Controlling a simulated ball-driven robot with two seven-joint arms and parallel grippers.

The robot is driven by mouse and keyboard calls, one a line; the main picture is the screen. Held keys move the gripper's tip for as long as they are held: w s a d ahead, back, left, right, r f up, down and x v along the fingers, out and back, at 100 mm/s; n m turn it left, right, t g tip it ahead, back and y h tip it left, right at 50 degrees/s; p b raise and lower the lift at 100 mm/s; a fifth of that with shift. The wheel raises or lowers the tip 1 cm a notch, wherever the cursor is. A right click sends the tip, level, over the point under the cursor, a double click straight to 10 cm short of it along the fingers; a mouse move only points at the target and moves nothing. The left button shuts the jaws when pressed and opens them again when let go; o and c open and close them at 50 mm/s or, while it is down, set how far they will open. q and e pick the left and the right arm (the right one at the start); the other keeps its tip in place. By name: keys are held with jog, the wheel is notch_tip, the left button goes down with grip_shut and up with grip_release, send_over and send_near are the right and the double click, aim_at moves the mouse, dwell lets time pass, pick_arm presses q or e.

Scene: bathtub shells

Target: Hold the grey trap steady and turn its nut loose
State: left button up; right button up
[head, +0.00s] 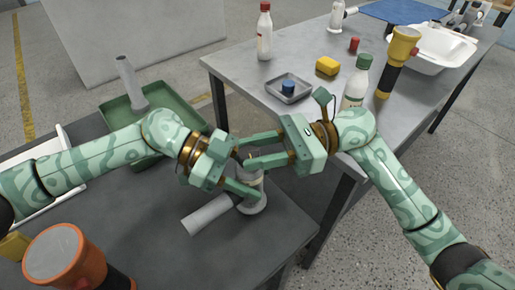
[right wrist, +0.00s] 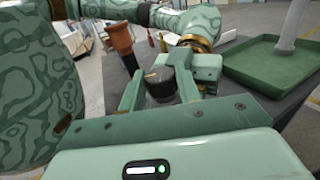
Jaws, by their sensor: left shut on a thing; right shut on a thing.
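The grey trap (head: 206,215) is on the dark table near its right corner. Its horizontal pipe points to the lower left and its round foot shows at the right. My left gripper (head: 247,180) is shut on the trap's upright body from the left. My right gripper (head: 246,156) comes in from the right, above the left one, and is shut around the top of the trap. In the right wrist view, the dark nut (right wrist: 160,82) with a light mark on it sits between the right fingers. In the head view, fingers mostly hide the nut.
A green tray (head: 112,113) with a grey pipe (head: 131,84) stands behind my left arm. An orange-topped torch (head: 62,255) stands at the lower left. The grey bench (head: 235,68) behind holds a white bottle (head: 356,82), a yellow torch (head: 398,60), a small tray and a white basin (head: 443,55).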

jog(key=shift+t, duration=0.3)
pick_arm(q)
jog(key=shift+s, duration=0.1)
pick_arm(e)
jog(key=m+t, duration=0.4)
jog(key=t, duration=0.1)
jog(key=m+t, duration=0.1)
jog(key=t, duration=0.2)
jog(key=shift+s+f+m+h, duration=0.15)
jog(key=shift+s+m+h, duration=0.15)
jog(key=shift+s+m, duration=0.1)
pick_arm(q)
jog(key=shift+d, duration=0.1)
pick_arm(e)
jog(key=m+t, duration=0.1)
jog(key=m+t+h, duration=0.1)
jog(key=t, duration=0.1)
jog(key=m+t+h, duration=0.1)
jog(key=t, duration=0.1)
jog(key=shift+s+a+m, duration=0.25)
jog(key=shift+s+m, duration=0.05)
jog(key=shift+m+t+h, duration=0.7)
jog(key=shift+t+h, duration=0.1)
jog(key=shift+t, duration=0.1)
jog(key=shift+t, duration=0.3)
jog(key=o, duration=1)
